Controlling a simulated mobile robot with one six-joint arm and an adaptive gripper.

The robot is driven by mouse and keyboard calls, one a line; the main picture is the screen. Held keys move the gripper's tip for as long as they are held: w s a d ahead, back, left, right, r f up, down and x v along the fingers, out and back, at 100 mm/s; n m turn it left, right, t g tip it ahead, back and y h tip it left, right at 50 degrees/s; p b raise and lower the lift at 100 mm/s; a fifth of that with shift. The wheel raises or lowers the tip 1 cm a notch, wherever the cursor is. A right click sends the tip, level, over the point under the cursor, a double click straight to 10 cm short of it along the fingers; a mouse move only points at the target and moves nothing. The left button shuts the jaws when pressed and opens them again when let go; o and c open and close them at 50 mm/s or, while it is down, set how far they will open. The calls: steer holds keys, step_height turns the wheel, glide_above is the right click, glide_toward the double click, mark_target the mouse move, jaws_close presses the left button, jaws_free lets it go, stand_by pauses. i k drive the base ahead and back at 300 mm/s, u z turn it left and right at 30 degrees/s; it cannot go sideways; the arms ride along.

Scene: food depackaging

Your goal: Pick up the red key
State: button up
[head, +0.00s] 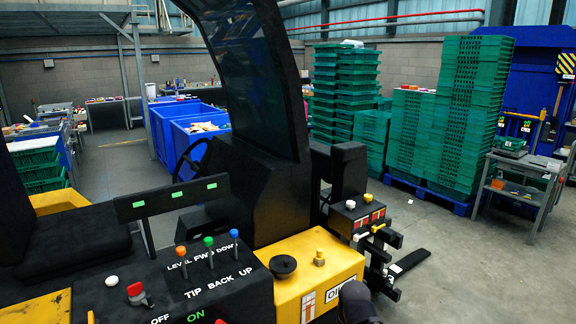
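A red key (137,292) sits in the black control panel (218,293) of a black and yellow forklift-like vehicle, at the lower left of the head view. No gripper fingers show in this view. A dark rounded shape (356,303) rises from the bottom edge, right of the panel; I cannot tell whether it is part of my arm.
Levers with orange, green and blue knobs (208,242) stand behind the key. A white button (112,281) is to its left. A black knob (283,266) and a brass knob (319,258) stand to the right. Green crate stacks (465,110) and blue bins (195,135) are farther back.

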mark_target(134, 290)
steer(key=u, duration=4.75)
steer(key=i, duration=0.1)
steer(key=z, duration=2.3)
steer(key=i, duration=0.65)
steer(key=z, duration=0.05)
